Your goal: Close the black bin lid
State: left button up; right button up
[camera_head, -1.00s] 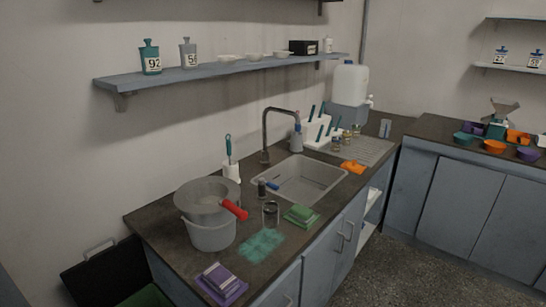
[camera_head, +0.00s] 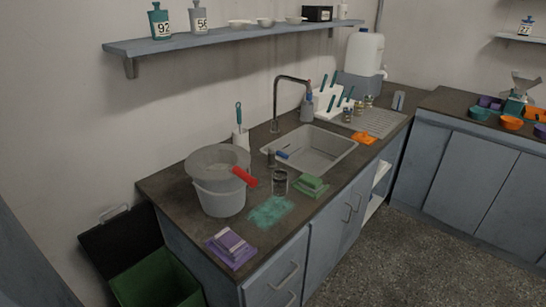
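The black bin lid (camera_head: 122,241) stands open at the lower left, leaning back toward the wall with a light metal handle (camera_head: 113,211) at its top edge. The green bin (camera_head: 160,280) below it is open at the top, and its lower part is cut off by the bottom edge of the picture. The bin stands beside the left end of the sink counter. Neither of my grippers shows in the head view.
The dark counter (camera_head: 160,187) holds a grey bucket with a sieve (camera_head: 218,185), purple sponges (camera_head: 231,246), a glass jar (camera_head: 280,182) and green sponges (camera_head: 310,186). A sink (camera_head: 318,148) is set in it. The speckled floor (camera_head: 420,255) at right is clear.

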aim_at(115, 245)
jog(key=u, duration=1.35)
